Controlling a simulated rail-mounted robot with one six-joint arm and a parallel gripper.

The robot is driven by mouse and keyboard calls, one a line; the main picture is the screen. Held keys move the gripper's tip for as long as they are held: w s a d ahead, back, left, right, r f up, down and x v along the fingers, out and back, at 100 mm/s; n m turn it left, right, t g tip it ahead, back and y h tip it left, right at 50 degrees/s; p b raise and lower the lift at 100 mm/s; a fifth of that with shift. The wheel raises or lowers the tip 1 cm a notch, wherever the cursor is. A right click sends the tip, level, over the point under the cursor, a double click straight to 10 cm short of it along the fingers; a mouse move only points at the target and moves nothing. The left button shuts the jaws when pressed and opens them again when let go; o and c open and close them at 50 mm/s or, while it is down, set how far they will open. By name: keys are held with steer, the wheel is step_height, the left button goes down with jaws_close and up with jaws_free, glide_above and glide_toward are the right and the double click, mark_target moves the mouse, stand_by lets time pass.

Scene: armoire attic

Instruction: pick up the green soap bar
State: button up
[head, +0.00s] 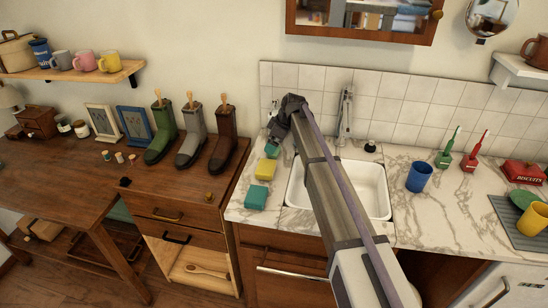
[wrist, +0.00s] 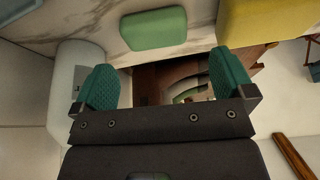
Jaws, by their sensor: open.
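A rounded green soap bar (wrist: 153,29) lies on the marble counter at the top middle of the wrist view. My gripper (wrist: 164,82) is open, its two teal fingers apart with nothing between them. The bar is beyond the fingertips, roughly in line with the gap and not touching either finger.
A yellow block (head: 265,168) and a teal block (head: 257,196) lie on the counter left of the white sink (head: 293,190). Yellow also shows close by in the wrist view (wrist: 245,20). The tap (head: 345,112) stands right of my gripper. Boots (head: 223,143) stand on the wooden cabinet to the left.

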steer(key=b+x, duration=0.2)
steer(key=x, duration=0.2)
steer(key=shift+w+f+b, duration=0.15)
steer(key=shift+f+b, duration=0.05)
steer(key=shift+b, duration=0.2)
steer(key=shift+r, duration=0.2)
steer(key=c, duration=1)
steer(key=shift+c, duration=0.2)
